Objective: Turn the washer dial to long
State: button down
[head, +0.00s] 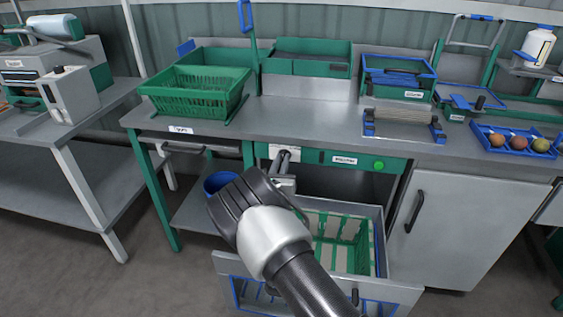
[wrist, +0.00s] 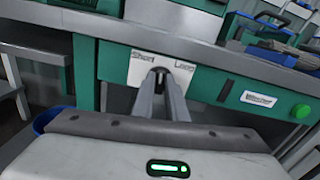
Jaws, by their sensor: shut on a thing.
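The washer has a green front panel (head: 312,157) under the steel counter. At its left end is a white plate (wrist: 184,75), marked "Short" on the left and "Long" on the right; it also shows in the head view (head: 273,151). The small dark dial (wrist: 160,70) sits at the plate's middle. My gripper (wrist: 162,78) is shut on the dial, its two grey fingers on either side. In the head view my gripper (head: 284,160) reaches the plate from the front. The dial is mostly hidden by the fingers, so I cannot tell its setting.
A lit green button (head: 379,165) is on the panel's right. Below my arm an open drawer (head: 405,290) holds a green basket (head: 363,250). A blue bucket (head: 216,182) stands left of my gripper. A green crate (head: 195,95) and a roller tray (head: 368,129) are on the counter.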

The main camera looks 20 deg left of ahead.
jog(key=m+b, duration=0.1)
jog(key=m, duration=0.2)
jog(key=m+b, duration=0.1)
jog(key=m, duration=0.2)
jog(key=m+b, duration=0.1)
jog(key=m, duration=0.1)
jog(key=shift+d+m, duration=0.25)
jog(key=shift+m, duration=0.45)
jog(key=c, duration=1.8)
grip_release()
jog(key=shift+o, duration=0.2)
jog(key=shift+s, duration=0.1)
jog(key=s+d+p, duration=0.1)
jog(key=s+p, duration=0.2)
jog(key=s, duration=1.4)
